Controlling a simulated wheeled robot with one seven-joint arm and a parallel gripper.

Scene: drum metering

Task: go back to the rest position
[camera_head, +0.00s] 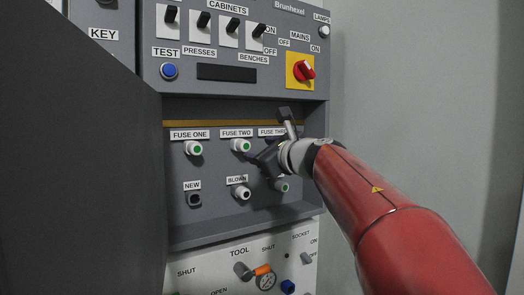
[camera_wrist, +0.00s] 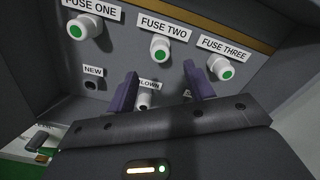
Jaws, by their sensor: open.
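My gripper (camera_head: 271,140) is in front of the fuse panel at the right, over the FUSE THREE place. In the wrist view its two purple fingers (camera_wrist: 159,88) are apart, with nothing held between them. The BLOWN holder (camera_wrist: 144,100) with a white fuse shows between and beyond the fingers. White fuses with green centres sit at FUSE ONE (camera_head: 193,148), FUSE TWO (camera_head: 240,145) and FUSE THREE (camera_wrist: 220,68). In the head view my gripper hides the FUSE THREE fuse. The NEW holder (camera_head: 193,199) is an empty-looking dark hole.
Above are cabinet switches (camera_head: 203,22), a blue TEST button (camera_head: 169,71) and a red mains knob (camera_head: 304,70). A ledge (camera_head: 240,229) juts out under the fuses. A grey wall is at right.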

